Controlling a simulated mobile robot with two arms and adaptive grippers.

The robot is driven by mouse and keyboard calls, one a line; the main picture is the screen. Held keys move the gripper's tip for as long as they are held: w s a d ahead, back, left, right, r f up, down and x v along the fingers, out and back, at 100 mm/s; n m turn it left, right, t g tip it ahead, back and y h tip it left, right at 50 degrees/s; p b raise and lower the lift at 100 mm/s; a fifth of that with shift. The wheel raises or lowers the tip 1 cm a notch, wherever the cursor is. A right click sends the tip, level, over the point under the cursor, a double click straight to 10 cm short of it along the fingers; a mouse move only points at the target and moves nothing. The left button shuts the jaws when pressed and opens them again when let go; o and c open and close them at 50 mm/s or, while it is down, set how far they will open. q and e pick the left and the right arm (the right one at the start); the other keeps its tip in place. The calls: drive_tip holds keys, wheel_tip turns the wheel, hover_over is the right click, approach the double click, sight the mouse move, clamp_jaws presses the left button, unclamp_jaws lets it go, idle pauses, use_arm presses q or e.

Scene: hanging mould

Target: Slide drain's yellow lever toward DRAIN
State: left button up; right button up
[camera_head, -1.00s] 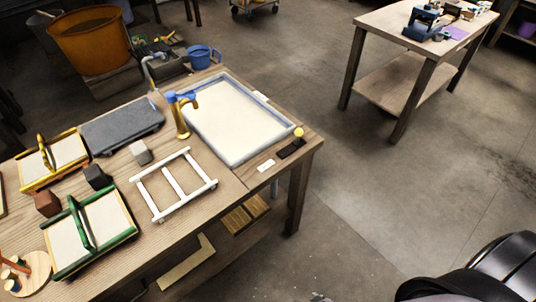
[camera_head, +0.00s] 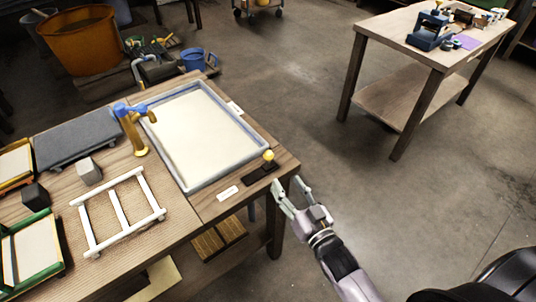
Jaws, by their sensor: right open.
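The drain's yellow lever (camera_head: 268,156) is a small yellow knob standing on a dark slotted plate (camera_head: 257,175) at the table's right corner, beside the basin. A small white label (camera_head: 228,193) lies left of the plate; its writing is too small to read. The basin (camera_head: 200,130) has a blue-grey rim and a pale inside. My right gripper (camera_head: 290,189) is open and empty, just off the table's right corner, below and right of the lever and apart from it. My left gripper is not in view.
A brass tap with a blue handle (camera_head: 131,127) stands at the basin's left. A white rack (camera_head: 118,212) and a grey block (camera_head: 89,171) lie further left. Another white label (camera_head: 235,108) lies beyond the basin. Open floor lies right, before a second table (camera_head: 432,55).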

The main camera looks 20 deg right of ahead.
sight(270, 159)
drive_tip(key=w, duration=0.4)
drive_tip(key=w+a, duration=0.1)
drive_tip(key=w, duration=0.7)
drive_tip(key=shift+w+a+f+p, duration=0.1)
drive_tip(key=shift+w+a+p, duration=0.15)
drive_tip(key=shift+a+p, duration=0.15)
drive_tip(key=shift+c, duration=0.5)
clamp_jaws()
